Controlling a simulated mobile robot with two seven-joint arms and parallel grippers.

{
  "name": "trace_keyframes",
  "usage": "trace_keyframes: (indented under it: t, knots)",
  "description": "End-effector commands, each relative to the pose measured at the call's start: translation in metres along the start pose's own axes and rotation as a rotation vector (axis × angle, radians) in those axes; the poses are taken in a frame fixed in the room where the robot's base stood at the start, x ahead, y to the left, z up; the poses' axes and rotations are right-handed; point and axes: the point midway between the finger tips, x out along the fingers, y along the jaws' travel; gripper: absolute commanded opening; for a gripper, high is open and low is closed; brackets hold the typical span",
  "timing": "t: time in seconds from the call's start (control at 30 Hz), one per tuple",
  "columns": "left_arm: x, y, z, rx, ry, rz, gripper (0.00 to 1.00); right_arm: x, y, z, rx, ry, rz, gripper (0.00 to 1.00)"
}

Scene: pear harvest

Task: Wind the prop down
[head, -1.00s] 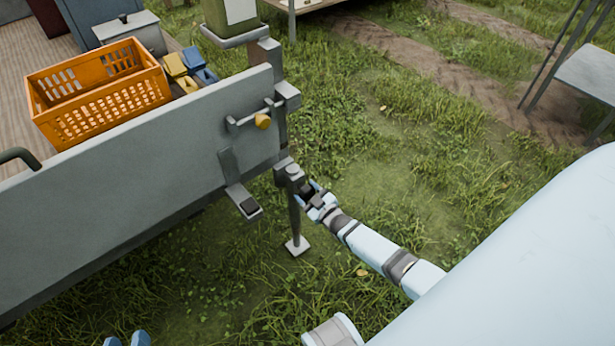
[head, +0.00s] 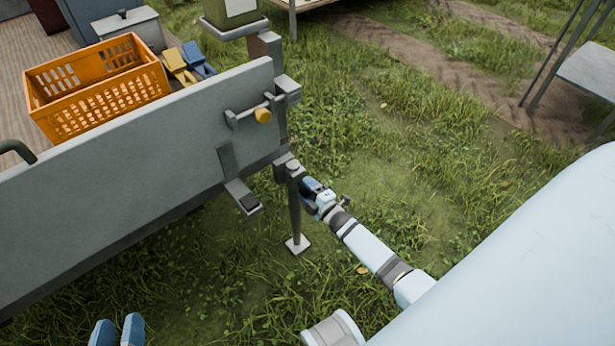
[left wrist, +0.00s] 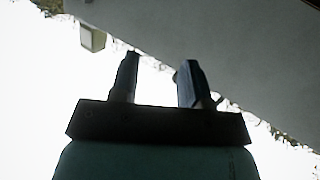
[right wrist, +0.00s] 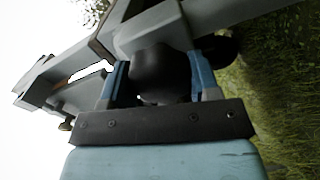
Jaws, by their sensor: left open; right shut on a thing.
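The prop (head: 295,215) is a grey upright post at the trailer's corner, with a pale square foot plate (head: 298,245) at the grass. I cannot tell whether the plate touches the ground. My right gripper (head: 309,187) is at the prop's upper part, just right of the post. In the right wrist view its blue fingers (right wrist: 157,85) are shut on a dark rounded crank knob (right wrist: 158,68); in the head view the hand hides the knob. My left gripper (head: 118,332) is open and empty at the bottom left, below the trailer side; its fingers (left wrist: 158,70) are apart.
The grey trailer side (head: 110,180) fills the left, with a yellow-knobbed latch (head: 262,115) and a bracket step (head: 243,197) near the prop. An orange crate (head: 95,85) stands on the trailer bed. Open grass (head: 400,170) lies to the right.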

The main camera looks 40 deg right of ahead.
Motion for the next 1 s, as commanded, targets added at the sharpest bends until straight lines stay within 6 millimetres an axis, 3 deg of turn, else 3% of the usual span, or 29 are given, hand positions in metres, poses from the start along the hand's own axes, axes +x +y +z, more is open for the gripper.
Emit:
trace_keyframes:
  t: [0.4, 1.0]
  knots:
    - [0.002, 0.009, -0.019, -0.013, 0.093, 0.030, 0.43, 0.000, -0.001, 0.000, -0.229, 0.000, 0.000, 0.32]
    - [0.003, 0.010, -0.020, -0.013, 0.107, 0.037, 0.43, 0.000, -0.001, -0.001, -0.279, 0.001, -0.001, 0.32]
